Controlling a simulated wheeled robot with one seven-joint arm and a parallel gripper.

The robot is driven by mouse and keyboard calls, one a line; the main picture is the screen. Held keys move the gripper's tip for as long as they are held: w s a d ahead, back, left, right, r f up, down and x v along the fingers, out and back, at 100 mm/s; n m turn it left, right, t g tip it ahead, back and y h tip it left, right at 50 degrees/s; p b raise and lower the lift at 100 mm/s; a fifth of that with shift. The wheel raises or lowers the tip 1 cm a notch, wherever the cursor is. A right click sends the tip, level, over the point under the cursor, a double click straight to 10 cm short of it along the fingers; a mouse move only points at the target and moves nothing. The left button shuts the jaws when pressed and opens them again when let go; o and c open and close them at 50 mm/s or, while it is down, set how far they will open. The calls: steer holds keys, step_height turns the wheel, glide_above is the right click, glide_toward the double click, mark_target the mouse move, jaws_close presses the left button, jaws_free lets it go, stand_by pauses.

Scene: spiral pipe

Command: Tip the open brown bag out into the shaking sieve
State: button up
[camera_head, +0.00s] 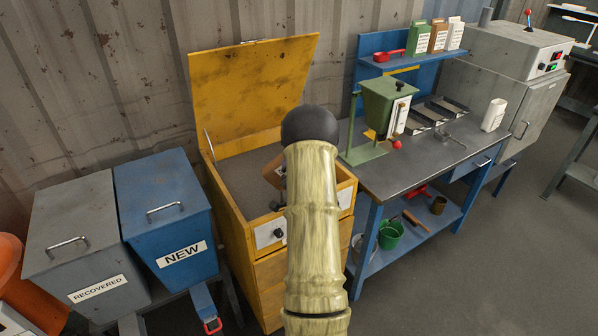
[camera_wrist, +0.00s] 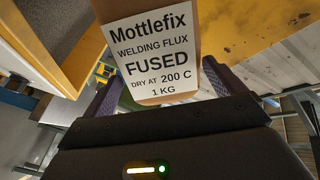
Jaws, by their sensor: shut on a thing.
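My gripper (camera_wrist: 160,88) is shut on a brown bag (camera_wrist: 193,22), one finger on each side of it. The bag's white label reads Mottlefix welding flux, fused, dry at 200 C, 1 kg. In the head view a small part of the bag (camera_head: 270,172) shows left of my arm, over the yellow cabinet (camera_head: 265,268). My arm hides most of the bag and gripper. The cabinet's lid (camera_head: 255,90) stands open. A grey, grainy surface inside (camera_head: 240,190) looks like the sieve. The bag's mouth and contents are out of sight, and I cannot tell its tilt.
A blue NEW bin (camera_head: 160,200) and a grey RECOVERED bin (camera_head: 80,235) stand left of the cabinet. A blue bench (camera_head: 420,170) with a green hopper (camera_head: 385,105) stands right. Several packets and a red scoop (camera_head: 388,55) sit on its shelf. Floor at lower right is clear.

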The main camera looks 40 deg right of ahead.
stand_by(0.3)
steer(key=s+d+f+m+b, duration=0.3)
steer(key=f+m+b, duration=0.1)
steer(key=m+b, duration=0.1)
steer(key=shift+s+d+f+m+b, duration=0.2)
steer(key=shift+m+b, duration=0.2)
steer(key=shift+b, duration=0.2)
steer(key=m, duration=0.2)
steer(key=s+d+f+m+b, duration=0.1)
steer(key=m, duration=0.1)
steer(key=m+b, duration=0.1)
steer(key=m, duration=0.1)
steer(key=shift+s+d+f+t, duration=0.2)
steer(key=shift+f+t, duration=0.1)
steer(key=shift+f, duration=0.1)
steer(key=shift+w, duration=0.1)
